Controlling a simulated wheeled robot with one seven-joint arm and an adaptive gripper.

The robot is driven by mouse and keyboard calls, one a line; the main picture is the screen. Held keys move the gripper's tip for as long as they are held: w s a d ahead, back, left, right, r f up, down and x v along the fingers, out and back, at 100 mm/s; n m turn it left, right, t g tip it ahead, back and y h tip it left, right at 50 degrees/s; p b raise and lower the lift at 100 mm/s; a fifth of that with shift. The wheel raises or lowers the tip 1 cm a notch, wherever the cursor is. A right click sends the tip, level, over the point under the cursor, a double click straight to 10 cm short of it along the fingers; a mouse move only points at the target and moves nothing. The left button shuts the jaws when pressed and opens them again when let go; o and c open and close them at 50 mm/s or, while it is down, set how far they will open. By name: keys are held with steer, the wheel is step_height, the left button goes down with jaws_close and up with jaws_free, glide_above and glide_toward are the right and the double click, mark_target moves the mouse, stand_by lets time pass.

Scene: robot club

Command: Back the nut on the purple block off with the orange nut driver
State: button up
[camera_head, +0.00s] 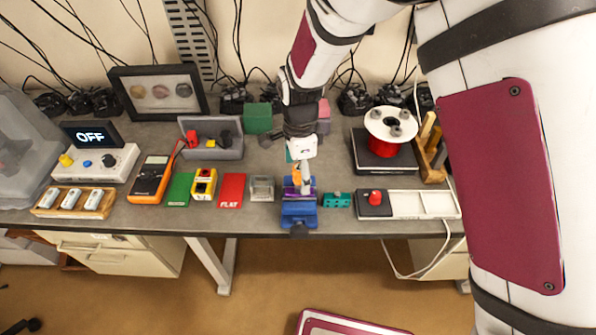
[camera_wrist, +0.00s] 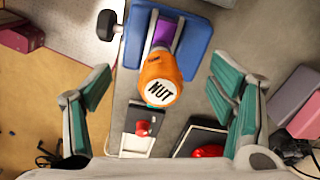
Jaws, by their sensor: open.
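The orange nut driver (camera_wrist: 158,70) shows end-on in the wrist view, its white cap marked NUT facing me. It appears to stand over the purple block (camera_wrist: 163,36), which sits in a blue vise (camera_wrist: 196,42). In the head view the vise (camera_head: 299,216) is at the table's front edge, with a bit of the orange driver (camera_head: 297,179) showing above it. My gripper (camera_wrist: 162,78) is open, its teal-padded fingers on either side of the driver with gaps to both. The nut is hidden under the driver, so I cannot tell how it is seated.
A teal block (camera_head: 337,200) stands close right of the vise, then a black box with a red button (camera_head: 375,198) and a white tray (camera_head: 425,204). A red spool (camera_head: 383,146) stands behind right.

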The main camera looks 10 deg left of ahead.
jaws_close()
steer(key=n+b, duration=0.1)
steer(key=n, duration=0.6)
steer(key=shift+w, duration=0.1)
steer(key=n, duration=0.5)
steer(key=shift+n+b, duration=0.4)
jaws_free()
